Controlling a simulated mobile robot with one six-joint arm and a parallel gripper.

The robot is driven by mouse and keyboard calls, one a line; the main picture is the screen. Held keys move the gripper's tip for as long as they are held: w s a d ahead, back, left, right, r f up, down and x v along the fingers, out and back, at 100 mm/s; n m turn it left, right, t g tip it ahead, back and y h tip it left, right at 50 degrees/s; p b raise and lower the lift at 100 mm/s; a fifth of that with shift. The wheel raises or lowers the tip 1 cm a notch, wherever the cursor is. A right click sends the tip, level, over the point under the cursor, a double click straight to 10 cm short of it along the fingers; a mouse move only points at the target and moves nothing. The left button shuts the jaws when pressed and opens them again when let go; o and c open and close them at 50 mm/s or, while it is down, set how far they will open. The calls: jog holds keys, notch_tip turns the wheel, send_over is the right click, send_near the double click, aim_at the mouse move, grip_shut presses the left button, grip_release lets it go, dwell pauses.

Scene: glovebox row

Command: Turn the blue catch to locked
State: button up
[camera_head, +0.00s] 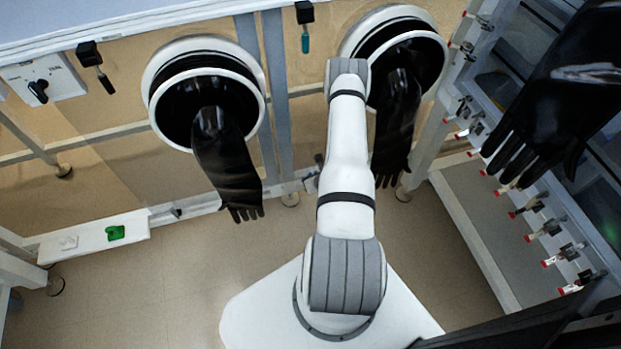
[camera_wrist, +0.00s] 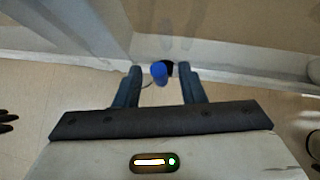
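The blue catch (camera_wrist: 159,73) shows in the wrist view as a small blue rounded knob with a dark part beside it, in front of a pale rail. My gripper (camera_wrist: 158,80) is open, with one dark finger on each side of the blue catch. Gaps show between the fingers and the knob, and I cannot tell how deep the knob sits between them. In the head view my white arm hides the gripper, and I cannot make out the blue catch. Whether the catch stands locked is not clear.
Two glove ports with black gloves (camera_head: 228,165) (camera_head: 396,125) flank my arm. A teal-handled catch (camera_head: 305,42) and a black-handled catch (camera_head: 105,82) hang above. A rotary switch (camera_head: 38,90) is at left. A green object (camera_head: 115,232) lies on a white ledge (camera_head: 85,242). Another rack stands at right.

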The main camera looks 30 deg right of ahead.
jog(key=shift+s, duration=0.15)
jog(key=p+v, duration=0.2)
jog(key=v, duration=0.5)
jog(key=shift+s+r, duration=0.2)
jog(key=shift+r, duration=0.15)
dwell(0.6)
